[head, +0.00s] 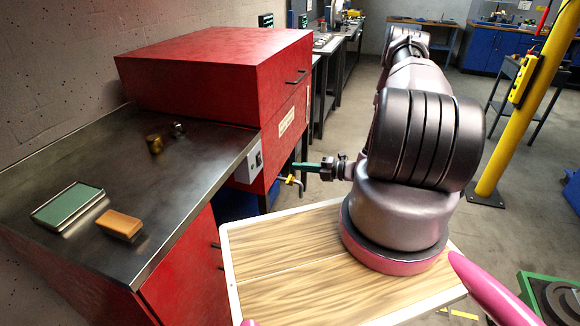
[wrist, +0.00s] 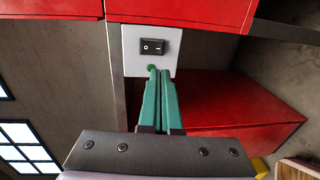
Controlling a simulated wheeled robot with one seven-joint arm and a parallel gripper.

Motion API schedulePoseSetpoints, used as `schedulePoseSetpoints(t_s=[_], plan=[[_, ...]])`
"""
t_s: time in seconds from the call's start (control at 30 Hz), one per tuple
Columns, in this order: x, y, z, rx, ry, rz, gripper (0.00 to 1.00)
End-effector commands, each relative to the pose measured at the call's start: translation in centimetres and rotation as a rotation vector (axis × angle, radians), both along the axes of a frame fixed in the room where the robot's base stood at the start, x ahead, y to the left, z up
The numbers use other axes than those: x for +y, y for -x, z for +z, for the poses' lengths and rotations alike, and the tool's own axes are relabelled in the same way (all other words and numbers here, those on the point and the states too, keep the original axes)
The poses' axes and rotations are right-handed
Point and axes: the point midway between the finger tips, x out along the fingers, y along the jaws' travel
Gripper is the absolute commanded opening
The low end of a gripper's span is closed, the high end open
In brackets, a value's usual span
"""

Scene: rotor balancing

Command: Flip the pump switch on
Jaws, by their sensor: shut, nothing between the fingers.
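The pump switch (wrist: 153,46) is a black rocker with a round mark on its left and a line mark on its right. I cannot tell which side is pressed in. It sits on a light plate (wrist: 134,62), which shows in the head view (head: 247,170) on the end of the metal-topped bench. My gripper (wrist: 158,70) has green fingers, shut and empty. They point at the plate, just below the rocker in the wrist view. In the head view my gripper (head: 294,167) is to the right of the plate, with a gap between.
A red cabinet (head: 205,70) stands at the back of the bench (head: 150,190). An orange block (head: 119,224), a green-topped tray (head: 68,206) and a small brass cylinder (head: 154,144) are on the bench. A yellow fitting (head: 292,181) shows just below my gripper. A yellow post (head: 520,100) stands right.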

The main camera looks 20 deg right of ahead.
Motion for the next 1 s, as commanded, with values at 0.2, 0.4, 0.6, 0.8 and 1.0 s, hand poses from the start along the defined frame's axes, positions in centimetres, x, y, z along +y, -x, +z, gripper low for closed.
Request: schedulePoseSetpoints(t_s=[0.2,0.4,0.6,0.8,1.0], plan=[[3.8,-2.6,-0.5,-0.002,-0.001,0.005,0.00],[7.1,-5.0,-1.0,-0.001,-0.001,0.004,0.00],[9.2,-6.6,-1.4,-0.001,0.000,0.002,0.00],[10.0,-7.2,-1.5,0.000,0.000,0.001,0.00],[9.9,-7.2,-1.5,0.000,0.000,0.001,0.00]])
